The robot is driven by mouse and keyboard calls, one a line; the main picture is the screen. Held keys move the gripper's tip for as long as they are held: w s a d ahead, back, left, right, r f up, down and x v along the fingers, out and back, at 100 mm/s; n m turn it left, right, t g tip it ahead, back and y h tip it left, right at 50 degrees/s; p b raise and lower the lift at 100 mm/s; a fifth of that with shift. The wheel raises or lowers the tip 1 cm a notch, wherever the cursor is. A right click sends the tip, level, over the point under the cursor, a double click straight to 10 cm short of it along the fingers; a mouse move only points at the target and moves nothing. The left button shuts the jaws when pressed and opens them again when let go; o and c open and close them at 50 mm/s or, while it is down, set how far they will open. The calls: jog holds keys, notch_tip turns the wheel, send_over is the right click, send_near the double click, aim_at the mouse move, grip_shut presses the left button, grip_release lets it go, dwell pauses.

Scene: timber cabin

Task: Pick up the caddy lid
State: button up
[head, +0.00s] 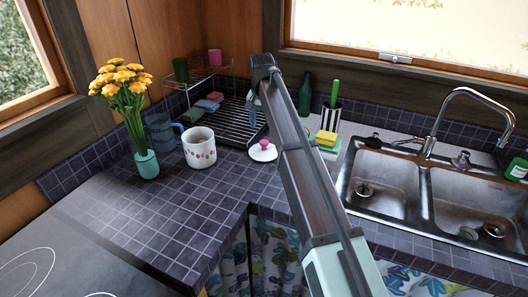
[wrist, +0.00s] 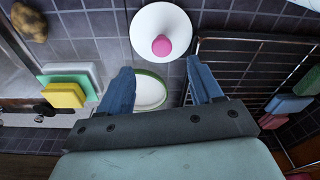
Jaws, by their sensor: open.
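The caddy lid (head: 263,153) is a round white disc with a pink knob. It lies on the dark tiled counter, left of my arm in the head view. In the wrist view the lid (wrist: 145,25) is at the top centre, with its knob just beyond the gap between my fingertips. My gripper (wrist: 158,67) is open, its two blue fingers spread and apart from the lid. In the head view my gripper is partly hidden by my arm. A white mug-like pot (head: 199,148) with coloured dots stands left of the lid.
A wire rack (head: 230,125) lies close beside the lid. Sponges (head: 327,138), a striped holder (head: 329,115) and a green bottle (head: 305,95) stand near the sink (head: 378,180). A pale green-rimmed dish (wrist: 150,92) shows between my fingers. A flower vase (head: 147,164) stands left.

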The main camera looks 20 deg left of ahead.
aim_at(264, 141)
jog(key=f, duration=0.3)
jog(key=w+f, duration=0.1)
jog(key=f, duration=0.5)
jog(key=shift+w+a+f, duration=0.25)
jog(key=shift+f, duration=0.15)
jog(key=shift+c, duration=0.3)
jog(key=c, duration=1.1)
